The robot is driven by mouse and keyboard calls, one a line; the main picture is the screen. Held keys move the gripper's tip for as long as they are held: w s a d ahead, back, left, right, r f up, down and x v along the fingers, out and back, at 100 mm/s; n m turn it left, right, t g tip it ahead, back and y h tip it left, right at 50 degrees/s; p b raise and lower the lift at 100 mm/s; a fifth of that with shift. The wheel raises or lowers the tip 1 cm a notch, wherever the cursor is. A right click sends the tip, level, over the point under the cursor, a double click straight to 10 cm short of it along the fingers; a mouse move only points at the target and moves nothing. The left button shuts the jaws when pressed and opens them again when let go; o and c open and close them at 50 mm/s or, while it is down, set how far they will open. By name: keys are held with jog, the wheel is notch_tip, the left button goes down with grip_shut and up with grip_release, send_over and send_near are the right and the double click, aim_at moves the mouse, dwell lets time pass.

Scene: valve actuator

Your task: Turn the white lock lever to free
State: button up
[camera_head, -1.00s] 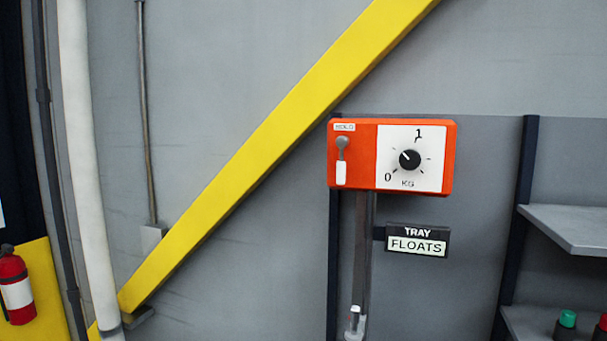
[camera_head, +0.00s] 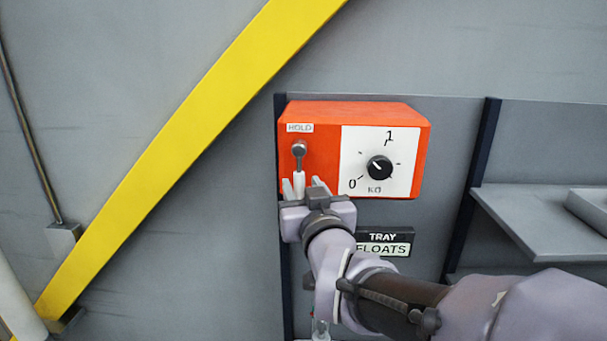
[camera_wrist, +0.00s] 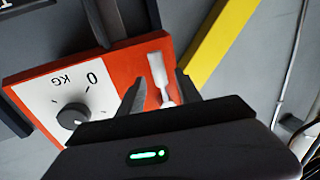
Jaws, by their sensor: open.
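The lock lever has a white handle (camera_head: 299,186) and a grey pivot (camera_head: 299,150). It is on the left of the orange box (camera_head: 410,118), below a label reading HOLD (camera_head: 300,128), with its handle hanging nearly straight down. My gripper (camera_head: 303,186) is open at the lower end of the handle, one finger on each side. In the wrist view the white handle (camera_wrist: 157,68) shows between the two spread fingertips of my gripper (camera_wrist: 160,88). I see no clear contact with it. The gripper body hides the box's lower left edge.
A dial knob (camera_head: 380,167) on a white panel marked 0, 1 and KG is right of the lever. A grey shelf (camera_head: 530,225) juts out at right. A yellow beam (camera_head: 190,135) crosses the wall at left.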

jog(key=shift+x, duration=0.75)
jog(key=shift+w+a, duration=0.2)
jog(key=shift+w, duration=0.2)
jog(key=shift+s+d+r, duration=0.1)
jog(key=shift+s+d, duration=0.05)
jog(key=shift+s, duration=0.05)
jog(key=c, duration=0.5)
grip_shut()
